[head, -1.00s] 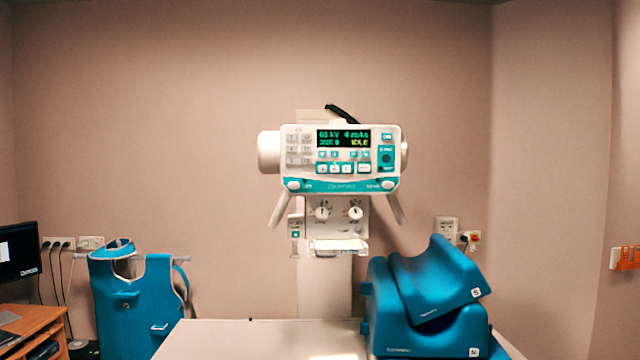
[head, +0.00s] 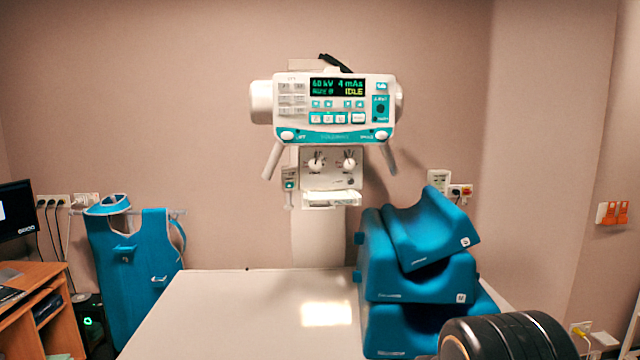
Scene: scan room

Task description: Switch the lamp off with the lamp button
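The white and teal X-ray tube head (head: 335,108) hangs over the far end of the table. Its front panel has a lit green and yellow display (head: 338,88) and several small buttons. I cannot read which one is the lamp button; a dark round control (head: 380,108) sits on a teal field at the panel's right. Below is the collimator (head: 332,168) with two knobs. A bright light patch (head: 327,314) lies on the table top. A dark rounded part, seemingly of my arm, shows at the bottom right; my gripper is not in view.
The pale table (head: 220,310) runs from the front toward the tube head. Stacked blue cushions (head: 415,275) stand on its right side. A blue apron (head: 130,260) hangs at the left, beside a wooden desk (head: 30,310). The table's left and middle are clear.

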